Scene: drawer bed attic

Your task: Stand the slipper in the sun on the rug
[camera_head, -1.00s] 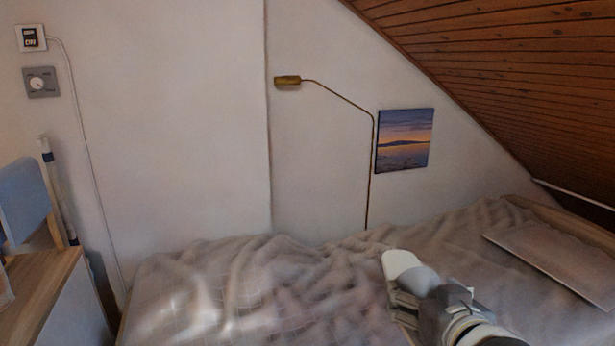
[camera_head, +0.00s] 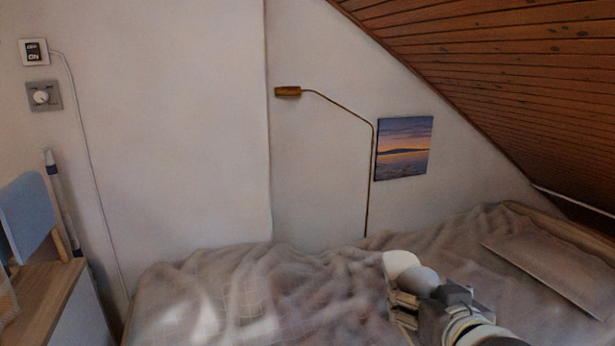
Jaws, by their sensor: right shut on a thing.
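My right gripper (camera_head: 404,290) is in the lower right, in front of the bed. It is shut on a white, rounded thing that looks like the slipper (camera_head: 400,262). The slipper's pale end sticks up above the fingers, and its lower part is hidden by the gripper. The held slipper appears against the rumpled blanket; the picture does not settle how far above it. My left gripper is out of view. No rug shows in this view.
A bed with a rumpled, greyish-pink blanket (camera_head: 330,285) fills the lower middle, with bright sun patches at its front left. A flat board or pillow (camera_head: 550,268) lies at right. A wooden-topped cabinet (camera_head: 45,292) stands at left. A sloped wooden ceiling (camera_head: 500,80) closes in at upper right.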

